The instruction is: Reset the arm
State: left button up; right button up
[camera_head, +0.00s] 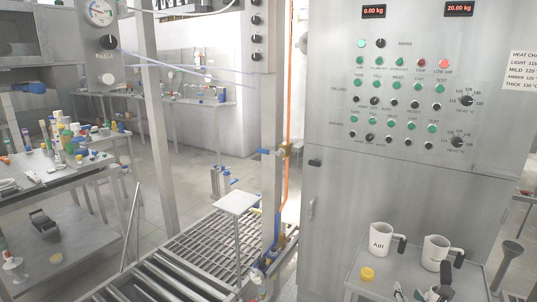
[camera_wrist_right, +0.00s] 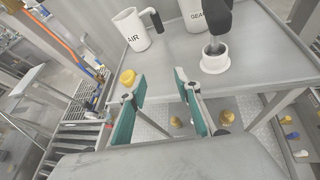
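My right gripper (camera_head: 418,294) shows at the bottom edge of the head view, in front of the small metal table (camera_head: 362,252). In the right wrist view the right gripper (camera_wrist_right: 160,88) is open, with two green-padded fingers apart and nothing between them. Its fingers reach over the near edge of the small table, which also shows in that view (camera_wrist_right: 185,50). A yellow cap (camera_wrist_right: 127,77) lies on the table just left of the fingers. My left gripper is not in view.
Two white jugs stand on the small table, one marked AIR (camera_head: 380,240) and one beside it (camera_head: 435,252). A white pot (camera_wrist_right: 214,62) holds a dark-handled tool. A control cabinet (camera_head: 400,190) rises behind. A roller conveyor (camera_head: 160,282) and a cluttered bench (camera_head: 70,165) are left.

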jog(key=s+a+f+m+y, duration=0.2)
jog(key=s+a+f+m, duration=0.35)
jog(key=f, duration=0.35)
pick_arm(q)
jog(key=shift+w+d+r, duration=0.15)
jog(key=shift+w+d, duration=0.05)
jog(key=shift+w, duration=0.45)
pick_arm(e)
jog(key=s+a+f+m+y, duration=0.1)
jog(key=s+a+f+m, duration=0.2)
jog(key=s+m, duration=0.3)
jog(key=s+a+f+m+g+y, duration=0.1)
jog(key=s+a+f+m+y, duration=0.1)
jog(key=s+a+m, duration=0.3)
jog(key=s+a+f+m+g+y, duration=0.1)
jog(key=s+a+f+m, duration=0.4)
jog(key=s+m, duration=0.4)
jog(key=shift+s+m, duration=0.25)
jog(key=shift+m, duration=0.1)
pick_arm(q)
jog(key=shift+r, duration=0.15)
